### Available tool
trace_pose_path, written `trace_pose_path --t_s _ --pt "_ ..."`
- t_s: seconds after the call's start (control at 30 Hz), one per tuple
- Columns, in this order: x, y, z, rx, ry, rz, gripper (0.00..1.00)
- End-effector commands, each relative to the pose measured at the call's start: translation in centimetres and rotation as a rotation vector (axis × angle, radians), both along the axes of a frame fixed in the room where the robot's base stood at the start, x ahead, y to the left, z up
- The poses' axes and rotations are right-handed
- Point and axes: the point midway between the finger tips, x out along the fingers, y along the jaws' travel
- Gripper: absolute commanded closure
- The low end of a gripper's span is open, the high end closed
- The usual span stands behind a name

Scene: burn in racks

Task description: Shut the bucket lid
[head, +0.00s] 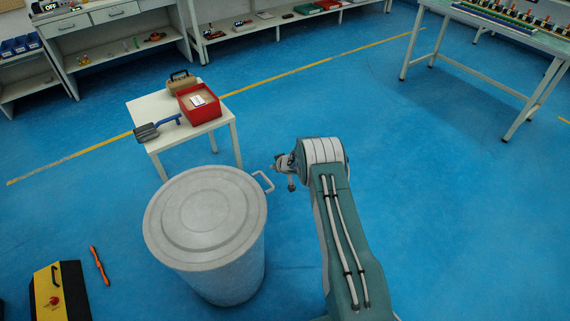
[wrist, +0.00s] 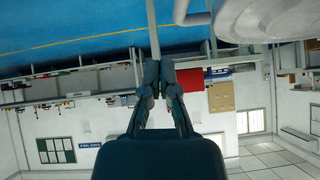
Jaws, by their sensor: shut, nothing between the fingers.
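A large pale grey bucket (head: 225,280) stands on the blue floor, left of my arm. Its round lid (head: 203,212) lies flat across the top, with no clear gap visible along the rim. A handle (head: 264,182) sticks out at the right of the rim. My gripper (head: 280,166) is just right of and beyond this handle, apart from the lid. In the wrist view my gripper (wrist: 163,68) has its fingers together and empty. Part of the bucket (wrist: 192,10) shows at the top right there; its underside and far side are hidden.
A small white table (head: 152,108) behind the bucket holds a red box (head: 200,112) and a dark brush-like tool (head: 148,131). A yellow-black case (head: 50,292) and an orange tool (head: 99,265) lie at lower left. The floor to the right is clear.

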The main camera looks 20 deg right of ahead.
Motion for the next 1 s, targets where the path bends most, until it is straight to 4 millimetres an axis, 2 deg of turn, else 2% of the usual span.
trace_pose_path --t_s 0.2,0.5,0.77,0.83,0.93,1.0 --pt "-2.1 -0.8 2.8 -0.004 -0.003 0.001 1.0" --pt "-4.5 -2.5 5.2 0.005 -0.005 0.002 1.0" --pt "-4.8 -2.3 5.6 0.0 -0.005 0.002 1.0" --pt "-4.6 -2.3 6.3 -0.007 -0.01 -0.002 1.0" --pt "-4.2 -2.6 9.0 -0.038 -0.027 -0.027 1.0" --pt "-4.0 -3.0 12.0 -0.07 -0.043 -0.057 1.0"
